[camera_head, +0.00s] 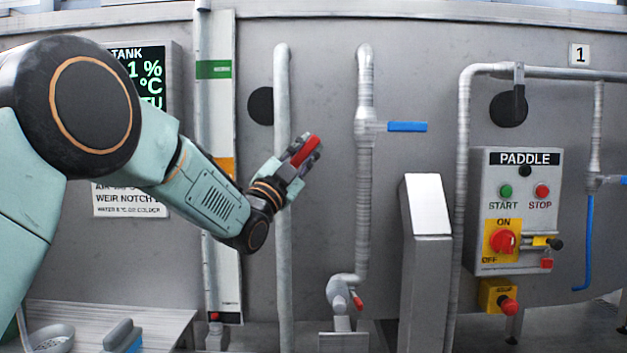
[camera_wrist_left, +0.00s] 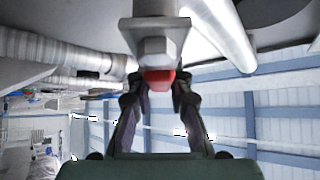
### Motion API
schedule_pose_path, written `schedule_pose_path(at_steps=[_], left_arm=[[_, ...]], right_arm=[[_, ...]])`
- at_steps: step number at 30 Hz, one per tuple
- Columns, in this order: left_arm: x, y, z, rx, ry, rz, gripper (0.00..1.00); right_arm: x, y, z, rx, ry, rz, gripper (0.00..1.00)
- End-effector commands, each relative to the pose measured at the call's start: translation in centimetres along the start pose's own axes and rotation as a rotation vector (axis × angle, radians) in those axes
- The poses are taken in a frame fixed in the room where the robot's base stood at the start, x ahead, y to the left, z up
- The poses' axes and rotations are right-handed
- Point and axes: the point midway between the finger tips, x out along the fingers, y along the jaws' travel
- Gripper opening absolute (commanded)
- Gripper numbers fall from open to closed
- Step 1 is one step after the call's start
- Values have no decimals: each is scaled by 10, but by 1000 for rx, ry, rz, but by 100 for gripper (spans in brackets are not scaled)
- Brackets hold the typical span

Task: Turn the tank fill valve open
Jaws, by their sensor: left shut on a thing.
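My left gripper (camera_head: 307,156) is in front of the pale vertical pipe (camera_head: 283,85) in the head view, shut on a red handle (camera_head: 304,149). The handle slants up to the right between the fingers. In the left wrist view the red handle (camera_wrist_left: 158,79) shows between the fingertips of the left gripper (camera_wrist_left: 158,86), below a grey metal valve body (camera_wrist_left: 154,48). In the head view, my gripper hides where the handle joins the pipe. I cannot tell how far the valve is turned. My right gripper is not in view.
A blue lever (camera_head: 407,127) sticks out from a pipe right of my gripper. A small red-handled valve (camera_head: 357,301) sits lower down. A grey post (camera_head: 427,255) and the PADDLE control box (camera_head: 517,254) stand further right. A tank display (camera_head: 137,75) is partly behind my left arm.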

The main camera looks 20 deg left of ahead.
Motion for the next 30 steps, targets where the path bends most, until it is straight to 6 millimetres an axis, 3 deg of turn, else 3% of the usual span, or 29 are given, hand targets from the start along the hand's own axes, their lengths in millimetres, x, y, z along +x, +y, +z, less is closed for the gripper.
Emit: schedule_pose_path(at_steps=[1,12,30], left_arm=[[-4,1,3,-30,0,-32,0],[-9,-27,6,-274,-3,-272,0],[-18,-50,16,-501,-11,-495,0]], right_arm=[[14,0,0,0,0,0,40],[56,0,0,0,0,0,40],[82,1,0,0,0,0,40]])
